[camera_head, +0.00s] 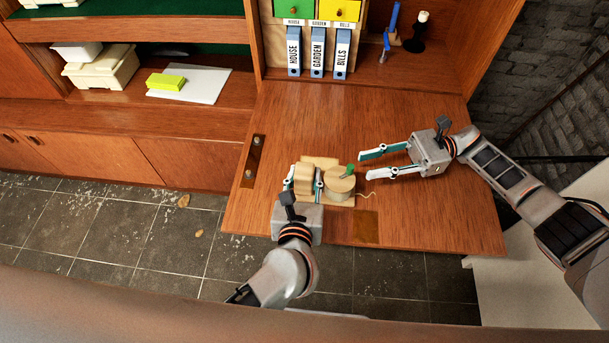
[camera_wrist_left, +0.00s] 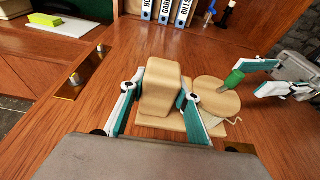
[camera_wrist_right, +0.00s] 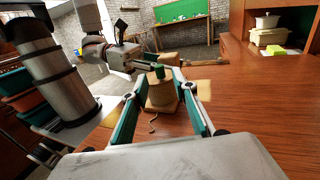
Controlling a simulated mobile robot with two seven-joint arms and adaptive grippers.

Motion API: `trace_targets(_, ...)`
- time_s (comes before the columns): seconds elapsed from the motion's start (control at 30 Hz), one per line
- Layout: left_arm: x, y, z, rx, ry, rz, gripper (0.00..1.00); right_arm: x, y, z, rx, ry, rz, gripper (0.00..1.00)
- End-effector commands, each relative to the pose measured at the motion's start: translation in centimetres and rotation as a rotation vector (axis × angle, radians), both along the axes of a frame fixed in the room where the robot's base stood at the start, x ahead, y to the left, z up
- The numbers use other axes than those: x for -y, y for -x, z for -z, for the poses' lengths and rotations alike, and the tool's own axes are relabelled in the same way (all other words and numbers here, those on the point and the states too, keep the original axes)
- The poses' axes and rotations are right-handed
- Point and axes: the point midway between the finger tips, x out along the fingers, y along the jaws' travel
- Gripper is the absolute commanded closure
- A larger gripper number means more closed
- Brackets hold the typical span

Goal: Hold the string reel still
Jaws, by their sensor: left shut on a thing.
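The string reel (camera_head: 341,184) is a round pale wooden drum with a green piece (camera_head: 350,169) at its top, on a wooden base with an upright block (camera_wrist_left: 163,88). A loose string end (camera_head: 368,195) lies on the desk to its right. My left gripper (camera_head: 303,179) is shut on the block, one finger on each side, the right finger between block and drum. My right gripper (camera_head: 366,164) is open and empty, to the right of the drum. In the right wrist view the drum (camera_wrist_right: 162,96) shows between its fingers, farther off.
The fold-down desk (camera_head: 420,215) has free room behind and right of the reel. Blue binders (camera_head: 317,52) and a dark stand (camera_head: 414,42) are at the back. A metal plate (camera_head: 253,160) lies at the left edge. A lower shelf holds a yellow box (camera_head: 166,82).

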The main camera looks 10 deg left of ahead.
Motion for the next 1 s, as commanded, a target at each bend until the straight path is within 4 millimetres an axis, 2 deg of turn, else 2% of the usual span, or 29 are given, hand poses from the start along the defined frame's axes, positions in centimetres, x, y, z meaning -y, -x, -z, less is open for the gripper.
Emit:
trace_targets(0.23,0.1,0.1,0.2,-0.005,0.000,0.001,0.90,-0.1,0.0,-0.2,0.003,0.011,-0.009,0.71)
trace_targets(0.37,0.1,0.1,0.2,-0.005,0.000,0.001,0.90,-0.6,0.0,-1.5,0.016,0.080,-0.065,0.71)
trace_targets(0.47,0.1,0.1,0.2,-0.005,0.000,0.001,0.90,-1.2,0.1,-3.2,0.039,0.193,-0.132,0.71)
trace_targets(0.7,0.1,0.1,0.2,-0.005,0.000,0.001,0.90,-1.8,0.6,-7.1,0.136,0.583,-0.222,0.71)
trace_targets(1.0,0.1,0.1,0.2,-0.005,0.000,0.001,0.90,-1.1,0.5,-11.2,0.307,0.981,-0.103,0.71)
